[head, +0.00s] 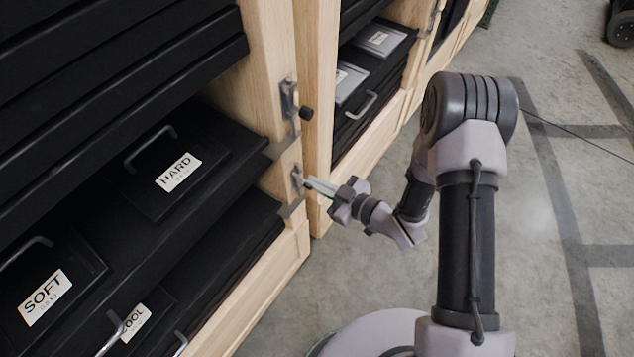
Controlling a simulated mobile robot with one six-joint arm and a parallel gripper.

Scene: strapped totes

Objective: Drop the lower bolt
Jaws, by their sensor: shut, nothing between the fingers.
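My gripper (321,187) is shut at the wooden post (270,60) of the near cabinet. Its fingertips are at the lower bolt (297,181), a small grey metal fitting on the post's edge. I cannot tell whether they touch it, and the fingertips partly hide it. An upper bolt (289,100) with a black knob (306,114) sits higher on the same post.
Black totes labelled HARD (178,172), SOFT (45,297) and COOL (136,322) sit on the near cabinet's shelves. A second wooden cabinet (366,140) with grey-lidded boxes stands beyond. Concrete floor (545,225) is open to the right. A black wheeled thing (622,28) is at the top right.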

